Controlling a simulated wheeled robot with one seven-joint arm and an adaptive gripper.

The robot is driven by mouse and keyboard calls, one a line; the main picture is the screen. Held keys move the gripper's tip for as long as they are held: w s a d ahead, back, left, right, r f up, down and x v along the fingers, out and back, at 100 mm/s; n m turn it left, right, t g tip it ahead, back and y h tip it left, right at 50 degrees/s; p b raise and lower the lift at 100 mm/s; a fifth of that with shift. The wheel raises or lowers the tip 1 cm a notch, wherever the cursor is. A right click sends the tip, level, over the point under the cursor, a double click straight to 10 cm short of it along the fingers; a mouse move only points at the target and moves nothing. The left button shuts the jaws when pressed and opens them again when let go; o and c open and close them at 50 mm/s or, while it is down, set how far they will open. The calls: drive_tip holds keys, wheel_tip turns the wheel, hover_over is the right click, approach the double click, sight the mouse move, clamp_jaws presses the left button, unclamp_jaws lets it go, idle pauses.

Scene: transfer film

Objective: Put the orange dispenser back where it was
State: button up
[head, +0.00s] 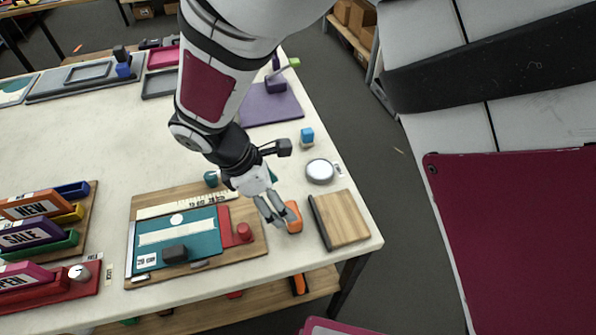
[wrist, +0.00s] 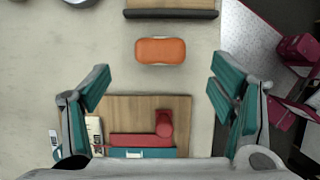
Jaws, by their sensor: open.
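The orange dispenser (head: 294,217) is a small rounded block lying on the pale tabletop, between the wooden work board and a small wooden block board. In the wrist view the orange dispenser (wrist: 160,51) lies beyond my fingertips, centred between them and not touched. My gripper (head: 272,208) is open and empty, just left of the dispenser in the head view. In the wrist view my gripper (wrist: 160,85) has its teal-padded fingers spread wide, over the edge of the work board.
The work board (head: 140,270) carries a teal plate, a ruler and a red clamp with a knob (head: 244,231). A wooden block board (head: 342,219) stands right of the dispenser. Signs stand on the left.

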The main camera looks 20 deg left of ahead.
drive_tip(key=w+d+r+m+y, duration=0.35)
drive_tip(key=d+r+m, duration=0.75)
drive_tip(key=d+r, duration=0.65)
drive_tip(key=s+d+r+m+t, duration=0.1)
drive_tip(key=s+d+r+m, duration=0.2)
drive_tip(key=s+d+m, duration=0.2)
drive_tip(key=s+d+r+m+t, duration=0.2)
drive_tip(key=s+d+r+m, duration=0.2)
drive_tip(key=d+m, duration=0.4)
drive_tip(key=s+d, duration=0.1)
drive_tip(key=d, duration=0.1)
drive_tip(key=shift+d, duration=0.35)
drive_tip(key=shift+r+y, duration=0.15)
drive_tip(key=shift+y, duration=0.1)
